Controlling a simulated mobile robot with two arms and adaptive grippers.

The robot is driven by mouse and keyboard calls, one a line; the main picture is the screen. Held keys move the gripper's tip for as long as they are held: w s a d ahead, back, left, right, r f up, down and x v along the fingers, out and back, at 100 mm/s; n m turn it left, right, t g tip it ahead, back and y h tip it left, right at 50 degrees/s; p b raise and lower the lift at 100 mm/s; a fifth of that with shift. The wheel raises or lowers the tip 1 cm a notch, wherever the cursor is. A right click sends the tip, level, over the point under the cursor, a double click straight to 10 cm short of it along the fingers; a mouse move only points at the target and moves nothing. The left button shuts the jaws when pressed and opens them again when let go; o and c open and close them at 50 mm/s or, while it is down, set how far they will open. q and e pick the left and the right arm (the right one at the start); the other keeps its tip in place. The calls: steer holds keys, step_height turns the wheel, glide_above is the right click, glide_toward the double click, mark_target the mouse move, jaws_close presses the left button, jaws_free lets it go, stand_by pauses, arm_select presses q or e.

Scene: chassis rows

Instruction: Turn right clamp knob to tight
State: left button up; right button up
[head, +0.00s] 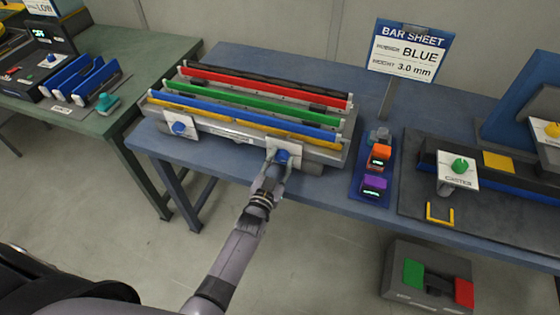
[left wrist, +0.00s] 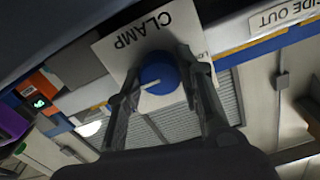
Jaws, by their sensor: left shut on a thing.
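The right clamp knob (head: 282,156) is a round blue knob on a white plate at the front of the chassis with coloured bars (head: 236,138). In the left wrist view the knob (left wrist: 158,72) shows a white pointer line slanting to the lower left. Its plate (left wrist: 110,52) reads "CLAMP" upside down, with a partly hidden "LO" label. My left gripper (head: 274,168) has one finger on each side of the knob and is shut on it. The left clamp knob (head: 179,128) is also blue, on its own white plate. My right gripper is out of view.
The blue table (head: 228,58) carries a "BAR SHEET" sign (head: 408,50) reading BLUE, 3.0 mm. Orange (head: 380,152) and purple (head: 374,184) display units stand right of the chassis. A green-knob station (head: 459,166) is further right. A pedal box (head: 428,276) lies on the floor.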

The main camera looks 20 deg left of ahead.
arm_select(q)
steer(key=shift+f, duration=0.1)
stand_by(0.3)
steer(key=o, duration=1.2)
steer(key=shift+c, duration=0.2)
steer(key=s, duration=1.2)
steer(key=shift+a, duration=0.2)
